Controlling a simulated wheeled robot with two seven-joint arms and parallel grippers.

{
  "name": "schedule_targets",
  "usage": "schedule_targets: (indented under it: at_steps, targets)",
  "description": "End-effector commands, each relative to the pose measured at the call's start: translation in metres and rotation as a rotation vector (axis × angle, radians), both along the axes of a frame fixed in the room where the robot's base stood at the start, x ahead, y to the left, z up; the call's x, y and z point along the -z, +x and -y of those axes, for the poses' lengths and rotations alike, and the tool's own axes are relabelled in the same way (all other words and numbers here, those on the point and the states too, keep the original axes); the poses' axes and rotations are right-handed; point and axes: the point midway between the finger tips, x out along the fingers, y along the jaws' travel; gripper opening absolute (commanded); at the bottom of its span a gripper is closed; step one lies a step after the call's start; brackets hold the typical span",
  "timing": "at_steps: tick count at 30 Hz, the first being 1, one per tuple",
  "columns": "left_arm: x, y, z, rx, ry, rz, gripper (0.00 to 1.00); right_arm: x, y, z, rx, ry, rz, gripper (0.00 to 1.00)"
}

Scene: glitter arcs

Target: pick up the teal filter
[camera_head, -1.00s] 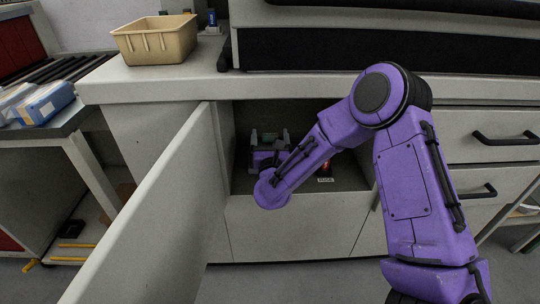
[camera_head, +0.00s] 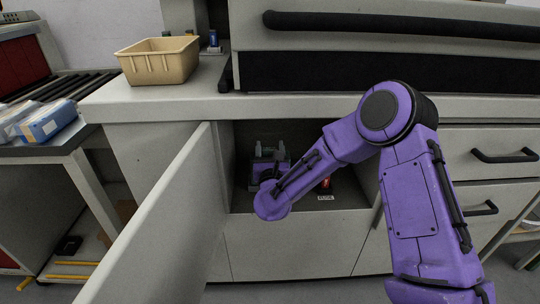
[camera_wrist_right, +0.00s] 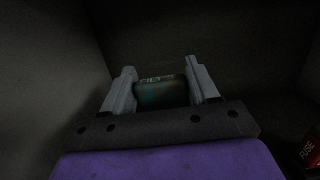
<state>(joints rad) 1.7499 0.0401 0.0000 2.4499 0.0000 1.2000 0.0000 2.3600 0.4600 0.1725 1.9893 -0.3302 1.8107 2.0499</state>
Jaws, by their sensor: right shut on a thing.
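The teal filter (camera_wrist_right: 160,92) is a dark teal block with a lettered strip along its top edge. In the right wrist view it sits between the two grey fingers of my right gripper (camera_wrist_right: 163,90), which is shut on it. In the head view my right gripper (camera_head: 269,151) is inside the open cupboard (camera_head: 310,145), near its left side. The filter is too dark and small there to make out clearly. I cannot tell whether it touches the cupboard floor. My left gripper is not in view.
The open cupboard door (camera_head: 158,220) stands left of my right arm. A red fuse item (camera_wrist_right: 312,155) lies right of the gripper, by a white label (camera_head: 325,197). The cupboard walls are close around the hand. A tan bin (camera_head: 158,65) stands on the counter above.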

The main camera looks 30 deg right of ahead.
Motion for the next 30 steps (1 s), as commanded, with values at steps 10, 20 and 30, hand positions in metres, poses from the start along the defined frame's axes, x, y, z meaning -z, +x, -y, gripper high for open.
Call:
schedule_targets:
  at_steps: [10,20,30]
  targets:
    - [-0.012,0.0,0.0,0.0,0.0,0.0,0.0,-0.021,-0.04,-0.026,-0.004,-0.001,-0.002,0.05]
    - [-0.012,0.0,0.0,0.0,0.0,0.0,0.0,-0.02,-0.125,-0.078,-0.005,-0.003,-0.001,0.05]
    - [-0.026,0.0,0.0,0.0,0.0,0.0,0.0,-0.028,-0.154,-0.094,0.0,0.001,0.001,0.05]
